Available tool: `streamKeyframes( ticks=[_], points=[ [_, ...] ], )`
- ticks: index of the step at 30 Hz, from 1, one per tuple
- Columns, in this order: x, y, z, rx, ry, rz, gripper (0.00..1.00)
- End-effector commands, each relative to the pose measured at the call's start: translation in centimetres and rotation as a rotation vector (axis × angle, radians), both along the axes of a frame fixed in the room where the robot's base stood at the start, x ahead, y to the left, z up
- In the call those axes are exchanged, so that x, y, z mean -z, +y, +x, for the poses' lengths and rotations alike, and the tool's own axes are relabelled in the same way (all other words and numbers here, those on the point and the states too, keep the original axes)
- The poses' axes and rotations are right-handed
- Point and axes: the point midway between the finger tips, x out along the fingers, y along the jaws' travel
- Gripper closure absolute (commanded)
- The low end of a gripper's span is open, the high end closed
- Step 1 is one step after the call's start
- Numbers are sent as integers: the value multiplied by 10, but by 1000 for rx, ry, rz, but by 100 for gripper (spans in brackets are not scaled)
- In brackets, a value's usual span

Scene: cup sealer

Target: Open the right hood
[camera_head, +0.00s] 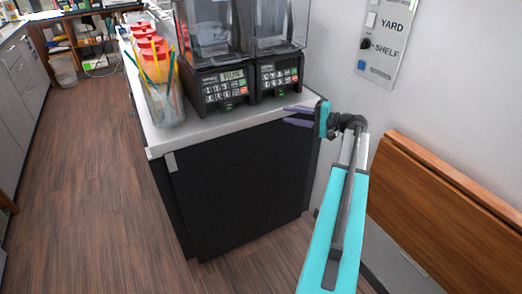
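Two dark machines with clear, smoky hoods stand side by side on the counter. The right hood (276,25) covers the upper part of the right machine and is cut off by the top edge. Its base has a keypad panel (278,78). The left hood (211,28) is likewise cut off at the top. My gripper (292,115) is at the counter's right front corner, below and to the right of the right machine. Its two purple fingers point left, are apart, and hold nothing that I can see.
The counter (225,122) has a black cabinet front. A clear container with straws (164,100) and red-lidded items (152,47) stand on its left. A wooden folding panel (440,190) and wall sign (388,38) are at right. Wood floor is clear at left.

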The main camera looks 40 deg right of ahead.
Motion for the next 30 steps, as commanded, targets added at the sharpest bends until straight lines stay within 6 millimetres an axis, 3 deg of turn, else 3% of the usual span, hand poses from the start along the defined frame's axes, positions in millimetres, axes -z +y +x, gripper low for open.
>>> streamKeyframes(
  ticks=[1, 6, 12, 16, 30],
  points=[
    [-24, -24, -12, 27, -45, -1, 71],
    [-96, -77, -55, 92, -182, -1, 71],
    [-146, -107, -90, 129, -275, -7, 71],
    [-156, -112, -98, 136, -294, -9, 71],
    [-155, -110, -95, 133, -292, -8, 71]
  ],
)
